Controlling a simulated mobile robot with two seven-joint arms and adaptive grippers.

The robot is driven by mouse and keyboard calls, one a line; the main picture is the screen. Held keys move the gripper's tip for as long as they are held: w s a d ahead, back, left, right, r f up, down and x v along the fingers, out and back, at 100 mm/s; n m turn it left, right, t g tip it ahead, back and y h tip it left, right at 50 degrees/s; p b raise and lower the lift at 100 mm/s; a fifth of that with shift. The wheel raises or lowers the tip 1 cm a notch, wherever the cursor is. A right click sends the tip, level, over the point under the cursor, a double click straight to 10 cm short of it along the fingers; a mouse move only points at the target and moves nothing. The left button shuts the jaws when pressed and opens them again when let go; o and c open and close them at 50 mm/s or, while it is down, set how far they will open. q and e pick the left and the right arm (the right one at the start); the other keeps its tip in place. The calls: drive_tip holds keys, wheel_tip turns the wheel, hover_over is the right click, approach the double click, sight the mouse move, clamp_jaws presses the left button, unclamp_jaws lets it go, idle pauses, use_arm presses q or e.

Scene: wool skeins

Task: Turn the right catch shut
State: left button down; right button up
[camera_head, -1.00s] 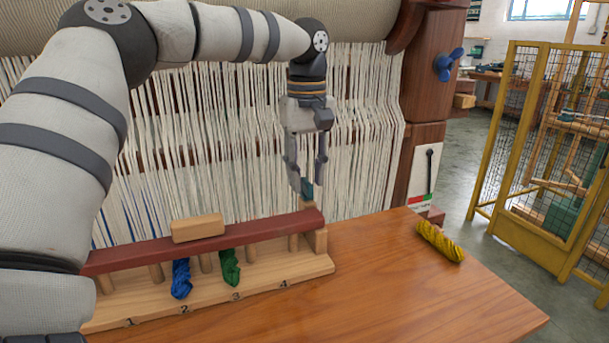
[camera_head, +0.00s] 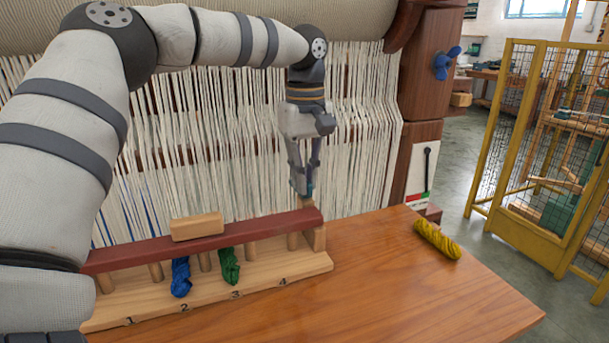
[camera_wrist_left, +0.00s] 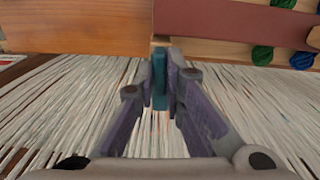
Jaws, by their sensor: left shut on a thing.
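The right catch is a small teal piece at the right end of the rack's dark red bar (camera_head: 250,226). It shows in the left wrist view as a teal block (camera_wrist_left: 159,82) between my fingers. My left gripper (camera_head: 304,195) points down over that bar end and is shut on the catch; it also shows in the left wrist view (camera_wrist_left: 160,88). In the head view my fingers hide most of the catch, so its angle is hard to tell. My right gripper does not show.
The wooden rack (camera_head: 215,300) holds a blue skein (camera_head: 180,277) and a green skein (camera_head: 229,267). A wooden block (camera_head: 198,227) sits on the bar. A yellow skein (camera_head: 437,240) lies on the table (camera_head: 400,295) at right. Loom threads (camera_head: 360,150) hang close behind my gripper.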

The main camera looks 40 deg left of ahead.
use_arm(q)
drive_tip(key=n, duration=0.3)
drive_tip(key=shift+r+p, duration=0.15)
drive_tip(key=shift+p, duration=0.15)
drive_tip(key=n, duration=0.4)
drive_tip(key=shift+n, duration=0.4)
drive_tip(key=n, duration=1)
drive_tip(key=shift+n, duration=0.4)
drive_tip(key=n, duration=0.3)
drive_tip(key=shift+n, duration=0.3)
drive_tip(key=n, duration=0.6)
drive_tip(key=shift+n, duration=0.6)
drive_tip(key=c, duration=1.7)
unclamp_jaws()
